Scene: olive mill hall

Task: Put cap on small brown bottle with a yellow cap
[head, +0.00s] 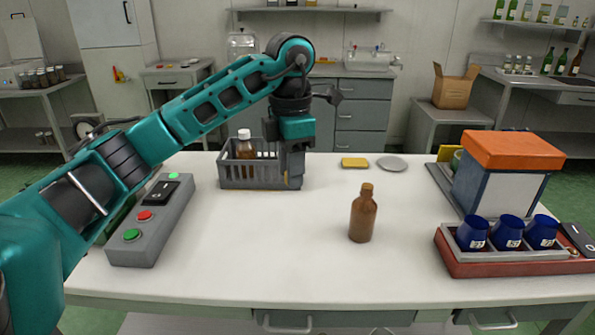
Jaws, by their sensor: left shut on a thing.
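A small brown bottle (363,215) stands upright on the white table, right of the middle. Its narrow neck is brown and I see no yellow cap on it. My left gripper (291,180) is at the right end of the grey crate, behind and to the left of the bottle. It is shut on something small. My right gripper is not in view.
The grey crate (238,174) holds a brown bottle with a white cap (245,146). A yellow block (354,162) and grey disc (392,163) lie behind. Blue cups (507,232) in a red tray (500,268) are right; a button box (150,230) is left. The front middle is clear.

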